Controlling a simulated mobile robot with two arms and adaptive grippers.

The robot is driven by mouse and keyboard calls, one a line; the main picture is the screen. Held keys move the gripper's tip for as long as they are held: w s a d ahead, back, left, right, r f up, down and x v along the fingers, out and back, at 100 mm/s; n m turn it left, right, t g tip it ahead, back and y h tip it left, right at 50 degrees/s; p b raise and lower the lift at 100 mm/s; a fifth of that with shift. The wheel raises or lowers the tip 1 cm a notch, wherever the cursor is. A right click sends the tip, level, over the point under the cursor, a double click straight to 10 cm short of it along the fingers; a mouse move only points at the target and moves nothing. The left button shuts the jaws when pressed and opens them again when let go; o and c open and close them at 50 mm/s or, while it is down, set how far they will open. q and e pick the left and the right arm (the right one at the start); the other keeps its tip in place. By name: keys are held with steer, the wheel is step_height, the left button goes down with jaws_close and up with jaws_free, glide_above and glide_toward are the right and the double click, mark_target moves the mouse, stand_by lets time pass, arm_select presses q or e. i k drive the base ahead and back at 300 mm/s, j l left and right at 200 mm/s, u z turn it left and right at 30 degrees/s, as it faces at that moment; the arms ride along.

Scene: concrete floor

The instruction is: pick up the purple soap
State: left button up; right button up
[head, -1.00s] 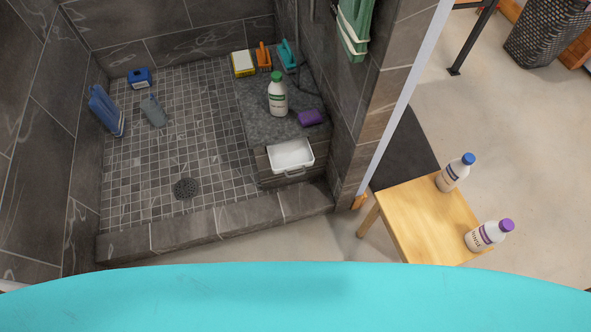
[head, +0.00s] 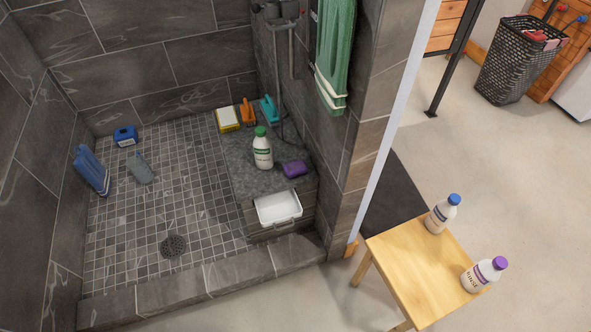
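The purple soap (head: 295,169) is a small dark purple block. It lies on the grey stone bench (head: 238,169) in the shower, near the bench's front right corner. A white bottle with a green cap (head: 262,150) stands just left of it. Below the soap, an open drawer (head: 279,207) with a white inside sticks out of the bench front. Neither of my grippers shows in the head view.
A tiled curb (head: 210,286) edges the shower floor. A wall with a green towel (head: 335,55) stands right of the bench. A wooden stool (head: 412,275) holds two white bottles. A yellow sponge box (head: 228,119) and brushes lie at the bench's back. Blue containers stand at left.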

mark_target(294, 169)
steer(key=i+j+z, duration=0.1)
steer(key=i+j, duration=0.55)
steer(key=j, duration=0.25)
steer(key=l+z, duration=0.05)
